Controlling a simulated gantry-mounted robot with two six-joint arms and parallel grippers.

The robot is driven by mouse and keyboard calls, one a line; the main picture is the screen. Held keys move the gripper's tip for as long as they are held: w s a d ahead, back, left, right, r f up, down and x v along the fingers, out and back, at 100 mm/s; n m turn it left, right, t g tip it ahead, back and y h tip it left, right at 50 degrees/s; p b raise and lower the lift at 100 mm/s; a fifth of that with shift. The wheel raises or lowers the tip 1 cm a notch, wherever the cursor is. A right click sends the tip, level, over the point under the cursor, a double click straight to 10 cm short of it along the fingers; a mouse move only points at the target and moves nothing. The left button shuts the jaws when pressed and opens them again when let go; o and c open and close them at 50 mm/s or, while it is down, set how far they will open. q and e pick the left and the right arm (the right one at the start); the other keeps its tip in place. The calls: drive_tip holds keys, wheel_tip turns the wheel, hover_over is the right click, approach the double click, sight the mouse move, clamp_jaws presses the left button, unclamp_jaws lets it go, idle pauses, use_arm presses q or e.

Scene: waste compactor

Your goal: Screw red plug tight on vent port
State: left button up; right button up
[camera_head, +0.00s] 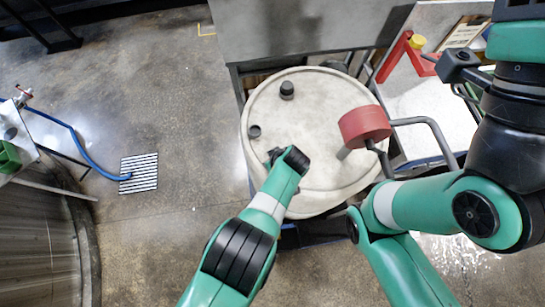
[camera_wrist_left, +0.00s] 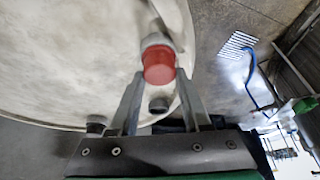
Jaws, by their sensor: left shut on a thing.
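The red plug (camera_wrist_left: 158,65) is between the fingertips of my left gripper (camera_wrist_left: 160,75) in the left wrist view. Its far end meets a pale grey collar (camera_wrist_left: 156,40) on the drum lid, which looks like the vent port. I cannot tell how deep the plug sits. My right gripper is outside both views; only my right arm shows at the right.
Two dark caps (camera_head: 287,90) (camera_head: 254,131) stand on the lid. A large red cylinder (camera_head: 365,125) on a grey rod rises over the lid's right side. A grey tube rail (camera_head: 430,124) is at right. Open floor with a drain grate (camera_head: 139,173) lies left.

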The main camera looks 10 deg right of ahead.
use_arm(q)
clamp_jaws()
drive_tip(key=shift+r+m+p, duration=0.2)
drive_tip(key=shift+m+p, duration=0.1)
drive_tip(key=shift+p, duration=0.4)
drive_tip(key=m+h+p, duration=0.1)
drive_tip(key=m+p, duration=0.1)
drive_tip(key=shift+p, duration=0.35)
drive_tip(key=shift+m+h+p, duration=0.4)
drive_tip(key=shift+m+p, duration=0.15)
drive_tip(key=shift+m, duration=0.45)
drive_tip(key=shift+f+m, duration=0.2)
drive_tip(key=shift+m, duration=0.1)
